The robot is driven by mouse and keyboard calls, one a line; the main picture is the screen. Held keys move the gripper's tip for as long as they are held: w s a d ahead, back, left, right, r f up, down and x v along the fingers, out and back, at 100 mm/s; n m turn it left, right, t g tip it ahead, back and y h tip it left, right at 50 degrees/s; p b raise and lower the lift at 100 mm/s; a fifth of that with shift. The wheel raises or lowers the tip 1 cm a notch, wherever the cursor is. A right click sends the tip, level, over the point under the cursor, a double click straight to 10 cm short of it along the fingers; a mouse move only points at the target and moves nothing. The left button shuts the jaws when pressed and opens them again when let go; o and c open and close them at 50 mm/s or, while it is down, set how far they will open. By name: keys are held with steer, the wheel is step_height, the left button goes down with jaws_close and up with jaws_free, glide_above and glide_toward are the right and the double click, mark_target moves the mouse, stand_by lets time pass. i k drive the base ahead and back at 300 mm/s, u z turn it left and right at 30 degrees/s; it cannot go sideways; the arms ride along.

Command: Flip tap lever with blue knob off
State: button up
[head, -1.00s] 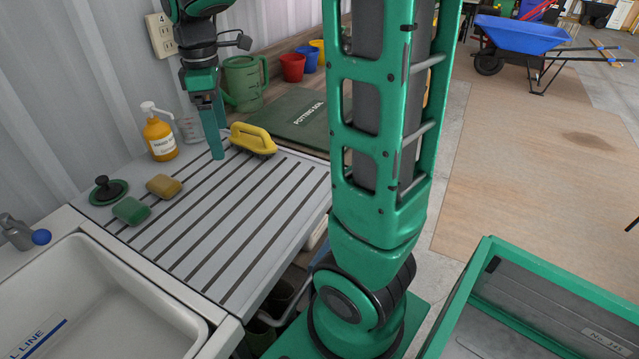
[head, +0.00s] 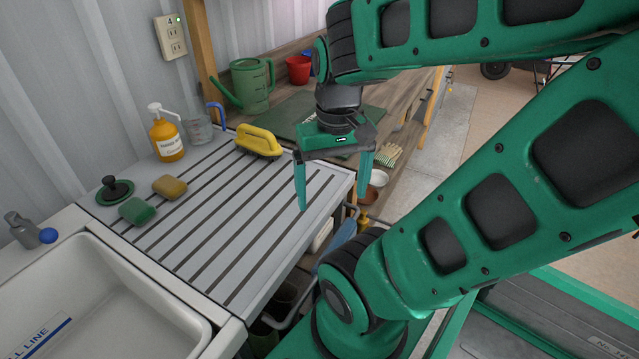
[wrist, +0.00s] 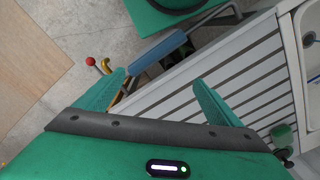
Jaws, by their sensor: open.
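The tap lever with the blue knob (head: 47,236) is at the left edge in the head view, on the back rim of the white sink (head: 120,295). The grey tap body (head: 22,230) stands beside the knob. My gripper (head: 334,197) is open and empty, above the right edge of the ribbed draining board, far to the right of the knob. In the wrist view its two fingers (wrist: 165,88) are spread wide over the board's edge. The blue knob cannot be made out in the wrist view.
The draining board (head: 235,215) holds a green sponge (head: 137,210), a tan sponge (head: 170,187), a black-knobbed plug (head: 115,190), an orange pump bottle (head: 166,135) and a yellow brush (head: 259,141). A green watering can (head: 252,85) stands behind. The board's middle is clear.

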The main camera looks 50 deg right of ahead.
mark_target(48, 236)
steer(key=z, duration=0.4)
steer(key=k, duration=1.15)
steer(key=u, duration=0.85)
steer(key=i, duration=1)
steer(key=z, duration=0.1)
